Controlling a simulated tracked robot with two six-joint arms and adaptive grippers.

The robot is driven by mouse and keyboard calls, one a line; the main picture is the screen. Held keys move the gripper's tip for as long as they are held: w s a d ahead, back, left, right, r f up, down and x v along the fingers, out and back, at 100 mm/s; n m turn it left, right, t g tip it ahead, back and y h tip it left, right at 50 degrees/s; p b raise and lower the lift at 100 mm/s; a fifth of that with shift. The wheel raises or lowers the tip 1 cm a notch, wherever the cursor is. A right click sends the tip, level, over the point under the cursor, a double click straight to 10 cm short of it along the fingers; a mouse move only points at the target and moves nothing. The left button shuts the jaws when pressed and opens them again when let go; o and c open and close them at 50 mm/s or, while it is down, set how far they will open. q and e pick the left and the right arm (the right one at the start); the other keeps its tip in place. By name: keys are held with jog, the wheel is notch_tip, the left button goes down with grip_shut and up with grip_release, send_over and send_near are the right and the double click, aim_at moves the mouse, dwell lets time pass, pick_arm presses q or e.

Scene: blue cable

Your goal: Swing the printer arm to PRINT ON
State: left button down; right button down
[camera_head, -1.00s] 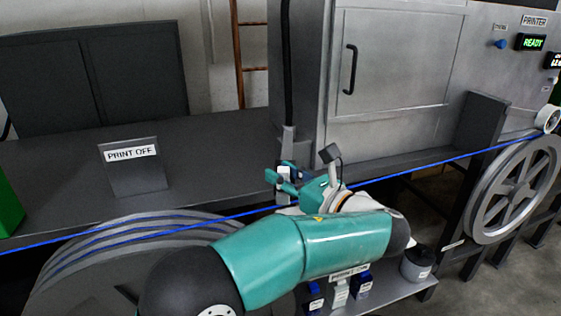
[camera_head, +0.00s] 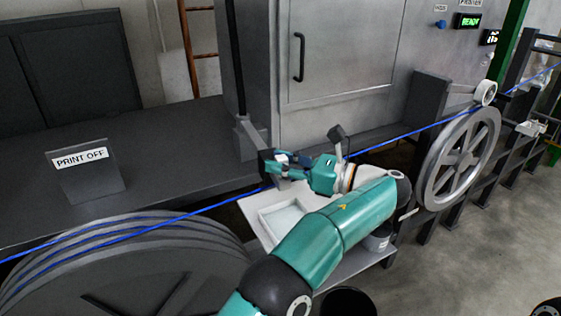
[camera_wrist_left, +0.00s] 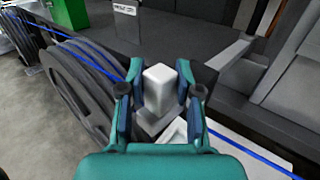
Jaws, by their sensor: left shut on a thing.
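The printer arm shows in the head view as a grey bar (camera_head: 257,138) running from the foot of a dark post on the bench toward my left gripper (camera_head: 272,164). My left gripper is shut on a white block at the arm's outer end; the block (camera_wrist_left: 159,86) shows between the fingers in the left wrist view. The fingers are close to the blue cable (camera_head: 430,127). The PRINT OFF sign (camera_head: 80,157) stands on the bench, left of the gripper. No PRINT ON label is readable. My right gripper is not in view.
The printer cabinet (camera_head: 345,50) stands behind the gripper. A large cable drum (camera_head: 150,262) is at lower left and a spoked wheel (camera_head: 460,160) at right. A pale tray (camera_head: 262,210) lies on a shelf below my left arm. The bench top left of the post is mostly clear.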

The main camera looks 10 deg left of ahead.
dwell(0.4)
pick_arm(q)
jog(key=c, duration=1)
grip_release()
jog(key=shift+w, duration=0.1)
jog(key=shift+o, duration=0.2)
